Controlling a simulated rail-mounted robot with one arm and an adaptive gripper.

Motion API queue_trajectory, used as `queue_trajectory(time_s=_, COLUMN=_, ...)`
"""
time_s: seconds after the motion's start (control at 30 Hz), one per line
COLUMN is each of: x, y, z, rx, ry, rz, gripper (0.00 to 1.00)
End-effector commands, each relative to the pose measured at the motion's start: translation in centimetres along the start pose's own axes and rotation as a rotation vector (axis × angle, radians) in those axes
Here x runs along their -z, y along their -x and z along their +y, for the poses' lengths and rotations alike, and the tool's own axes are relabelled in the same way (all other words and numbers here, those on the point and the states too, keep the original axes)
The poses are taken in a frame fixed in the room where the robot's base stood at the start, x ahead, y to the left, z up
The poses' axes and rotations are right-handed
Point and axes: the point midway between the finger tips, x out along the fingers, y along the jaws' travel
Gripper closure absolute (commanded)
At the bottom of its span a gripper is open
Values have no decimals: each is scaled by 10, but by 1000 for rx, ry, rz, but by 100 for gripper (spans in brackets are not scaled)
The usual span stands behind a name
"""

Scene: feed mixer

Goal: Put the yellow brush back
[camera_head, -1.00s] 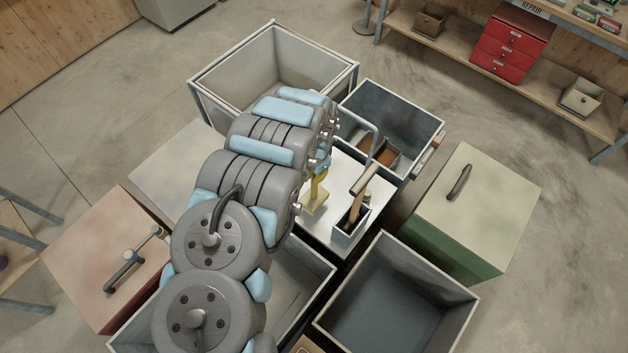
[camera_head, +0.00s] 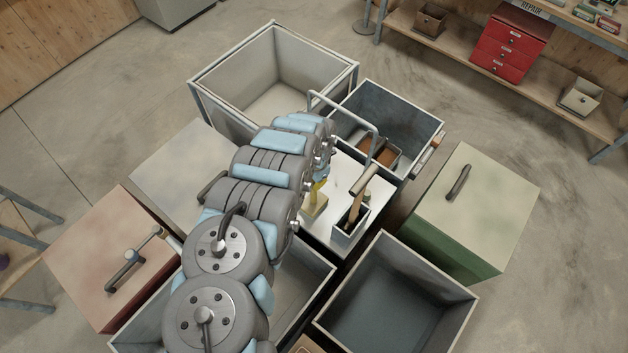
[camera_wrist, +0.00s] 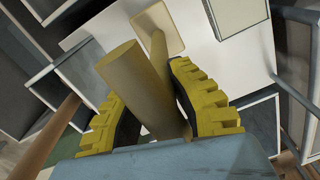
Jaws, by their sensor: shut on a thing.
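The yellow brush shows in the head view as a pale yellow block (camera_head: 315,207) low over the white tabletop, below my gripper (camera_head: 320,186). In the wrist view my gripper (camera_wrist: 148,85) has its yellow ribbed fingers closed around a thick tan-yellow handle (camera_wrist: 130,75). A thinner stem runs from it to a flat pale block (camera_wrist: 158,28) over the white surface. I cannot tell whether the block touches the tabletop. A small light-walled holder (camera_head: 345,238) stands to its right, with a T-handled wooden tool (camera_head: 359,195) in it.
The white tabletop (camera_head: 318,234) is narrow. A large pale bin (camera_head: 213,105) and a dark bin with brown contents (camera_head: 425,160) stand behind it. An open grey bin (camera_head: 440,325), a green lidded bin (camera_head: 490,205) and a reddish lidded bin (camera_head: 85,250) stand around.

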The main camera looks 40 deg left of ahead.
Motion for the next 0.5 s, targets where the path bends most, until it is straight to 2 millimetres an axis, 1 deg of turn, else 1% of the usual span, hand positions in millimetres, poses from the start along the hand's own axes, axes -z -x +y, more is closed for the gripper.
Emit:
queue_trajectory(time_s=0.23, x=0, y=-2, z=0, rx=0, ry=0, rz=0, gripper=100)
queue_trajectory(time_s=0.27, x=0, y=-2, z=0, rx=0, ry=0, rz=0, gripper=79)
queue_trajectory(time_s=0.3, x=0, y=-2, z=0, rx=0, ry=0, rz=0, gripper=68)
queue_trajectory(time_s=0.33, x=0, y=-2, z=0, rx=0, ry=0, rz=0, gripper=63)
queue_trajectory(time_s=0.5, x=0, y=-2, z=0, rx=0, ry=0, rz=0, gripper=63)
